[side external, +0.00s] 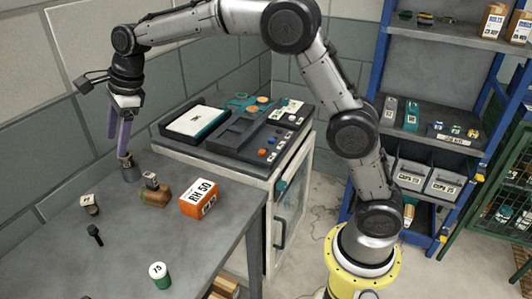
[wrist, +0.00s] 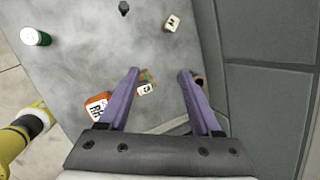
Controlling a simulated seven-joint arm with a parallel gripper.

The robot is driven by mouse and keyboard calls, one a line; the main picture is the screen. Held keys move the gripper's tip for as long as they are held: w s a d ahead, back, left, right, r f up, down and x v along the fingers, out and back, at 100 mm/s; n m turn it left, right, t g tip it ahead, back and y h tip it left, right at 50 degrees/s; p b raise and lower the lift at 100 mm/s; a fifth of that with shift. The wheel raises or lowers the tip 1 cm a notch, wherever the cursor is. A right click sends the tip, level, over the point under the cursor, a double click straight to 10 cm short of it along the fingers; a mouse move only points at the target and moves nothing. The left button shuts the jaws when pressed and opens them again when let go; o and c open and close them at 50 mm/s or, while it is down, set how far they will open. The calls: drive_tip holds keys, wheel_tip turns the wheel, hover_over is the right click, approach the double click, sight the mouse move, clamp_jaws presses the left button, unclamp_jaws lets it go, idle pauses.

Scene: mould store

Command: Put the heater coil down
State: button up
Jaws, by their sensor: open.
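My gripper (side external: 124,150) points down over the far end of the grey bench, its two purple fingers apart. In the wrist view my gripper (wrist: 159,73) has an empty gap between the fingertips. A small dark grey cylindrical piece with a brownish top (side external: 131,174) stands on the bench right under the fingertips. It is probably the heater coil, but I cannot be sure. In the wrist view a dark brownish piece (wrist: 201,80) shows beside the right finger, partly hidden by it. I cannot tell whether the finger touches it.
On the bench are an orange box marked RH 50 (side external: 199,198), a brown labelled block (side external: 154,194), a beige labelled piece (side external: 90,204), a black bolt-like piece (side external: 96,235) and a green cylinder (side external: 160,276). A wall runs behind. A cabinet with trays (side external: 215,164) adjoins the bench.

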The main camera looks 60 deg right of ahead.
drive_tip(key=s+d+r+n, duration=0.2)
drive_tip(key=s+r+n, duration=0.1)
drive_tip(key=s, duration=0.3)
drive_tip(key=s+d+r+n, duration=0.3)
drive_tip(key=s+n, duration=0.1)
drive_tip(key=s, duration=0.2)
drive_tip(key=s+d+f+n, duration=0.2)
drive_tip(key=s+n, duration=0.3)
drive_tip(key=s, duration=0.3)
drive_tip(key=s+d+f+n+t+h, duration=0.1)
drive_tip(key=s+d+f+n, duration=0.1)
drive_tip(key=s+n, duration=0.3)
drive_tip(key=s+d+f+n+h, duration=0.1)
drive_tip(key=s+n, duration=0.4)
drive_tip(key=s, duration=0.8)
drive_tip(key=shift+s+d+f+t, duration=0.2)
drive_tip(key=shift+d+f+t, duration=0.1)
drive_tip(key=shift+d+f, duration=0.4)
